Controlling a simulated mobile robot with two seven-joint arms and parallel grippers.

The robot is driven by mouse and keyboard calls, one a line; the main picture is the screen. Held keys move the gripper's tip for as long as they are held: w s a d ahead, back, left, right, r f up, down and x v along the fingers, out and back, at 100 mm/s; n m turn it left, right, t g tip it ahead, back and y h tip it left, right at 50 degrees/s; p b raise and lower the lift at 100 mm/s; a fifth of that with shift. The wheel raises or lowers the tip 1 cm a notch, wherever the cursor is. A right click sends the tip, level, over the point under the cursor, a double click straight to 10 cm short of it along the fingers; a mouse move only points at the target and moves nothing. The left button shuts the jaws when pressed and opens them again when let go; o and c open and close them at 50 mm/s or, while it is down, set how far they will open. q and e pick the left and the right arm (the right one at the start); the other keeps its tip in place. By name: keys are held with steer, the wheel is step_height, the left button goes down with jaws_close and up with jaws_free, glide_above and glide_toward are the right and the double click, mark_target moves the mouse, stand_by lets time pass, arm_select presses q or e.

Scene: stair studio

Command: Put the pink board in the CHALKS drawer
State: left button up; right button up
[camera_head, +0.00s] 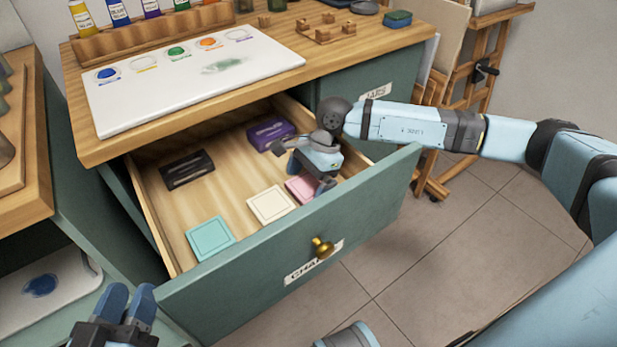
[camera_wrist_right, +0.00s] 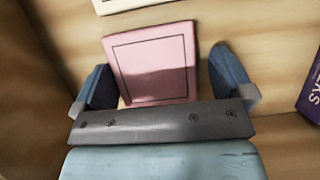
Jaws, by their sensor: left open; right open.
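The pink board (camera_head: 298,188) lies flat on the floor of the open CHALKS drawer (camera_head: 285,252), near its right front corner. My right gripper (camera_head: 308,181) reaches down into the drawer over it and hides part of it. In the right wrist view the pink board (camera_wrist_right: 153,66) lies between the two spread fingers (camera_wrist_right: 163,82), with a gap to the right finger; contact with the left finger cannot be told. My left gripper (camera_head: 126,302) is at the bottom left, outside the drawer, empty.
In the drawer a cream board (camera_head: 271,204), a teal board (camera_head: 210,239), a dark box (camera_head: 187,170) and a purple box (camera_head: 270,132) lie around bare wood. The desktop (camera_head: 395,37) overhangs the drawer's back. A white palette board (camera_head: 200,95) lies on it.

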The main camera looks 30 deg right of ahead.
arm_select(q)
steer(key=r+t+p, duration=0.1)
steer(key=r, duration=0.1)
steer(key=r+t+p, duration=0.1)
steer(key=r+p, duration=0.1)
steer(key=r, duration=0.1)
steer(key=shift+a+r+n+p, duration=0.2)
steer(key=shift+n+p, duration=0.1)
arm_select(e)
steer(key=v, duration=1.2)
steer(key=shift+w+r, duration=0.15)
